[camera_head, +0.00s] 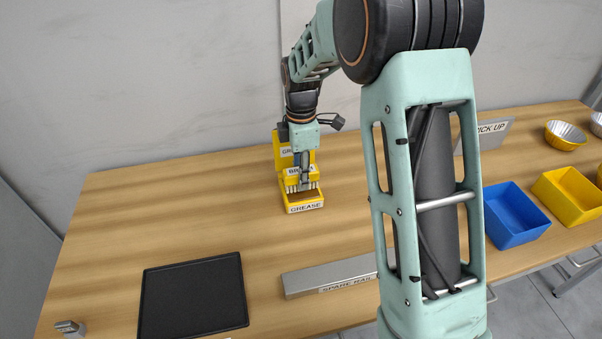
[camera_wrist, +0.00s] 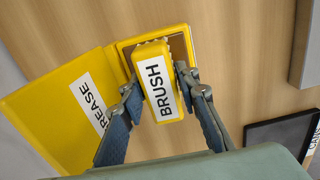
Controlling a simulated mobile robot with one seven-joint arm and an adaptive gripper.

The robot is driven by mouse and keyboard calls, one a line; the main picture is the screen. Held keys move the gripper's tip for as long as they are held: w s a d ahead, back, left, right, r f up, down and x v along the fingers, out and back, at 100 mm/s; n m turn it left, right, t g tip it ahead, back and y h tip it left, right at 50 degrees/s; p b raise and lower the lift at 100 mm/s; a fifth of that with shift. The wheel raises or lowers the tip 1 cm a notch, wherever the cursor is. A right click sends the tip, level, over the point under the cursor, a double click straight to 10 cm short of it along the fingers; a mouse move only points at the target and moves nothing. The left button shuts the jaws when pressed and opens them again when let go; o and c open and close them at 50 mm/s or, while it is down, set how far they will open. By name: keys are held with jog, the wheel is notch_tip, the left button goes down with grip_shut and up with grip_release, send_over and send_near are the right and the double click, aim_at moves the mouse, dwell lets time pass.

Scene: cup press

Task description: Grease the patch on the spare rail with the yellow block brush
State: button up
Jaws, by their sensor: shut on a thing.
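The yellow block brush (camera_wrist: 155,72), labelled BRUSH, is between the fingers of my gripper (camera_wrist: 157,88), which is shut on it. In the head view my gripper (camera_head: 303,182) holds the brush (camera_head: 297,176) upright, bristles down, over the yellow grease box (camera_head: 306,207). I cannot tell whether the bristles touch the grease. The box's open lid (camera_wrist: 62,112) shows at the left in the wrist view. The grey spare rail (camera_head: 318,274) lies nearer the table's front edge. My arm hides its right part, and I cannot make out the patch.
A black mat (camera_head: 193,295) lies at front left, with a small grey object (camera_head: 69,328) beyond its left side. The table between the grease box and the rail is clear.

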jog(key=shift+f, duration=0.45)
dwell(1.1)
jog(key=shift+r, duration=0.1)
jog(key=shift+r+p, duration=2.4)
jog(key=shift+r, duration=1.1)
jog(key=shift+s+d+m, duration=0.25)
jog(key=shift+d+m, duration=0.35)
jog(key=shift+m, duration=0.3)
jog(key=s+d+m+p, duration=0.3)
jog(key=s+d+m, duration=0.4)
jog(key=m, duration=1.1)
jog(key=shift+s+d+f+p, duration=0.2)
jog(key=shift+d+p, duration=0.1)
jog(key=shift+d, duration=0.9)
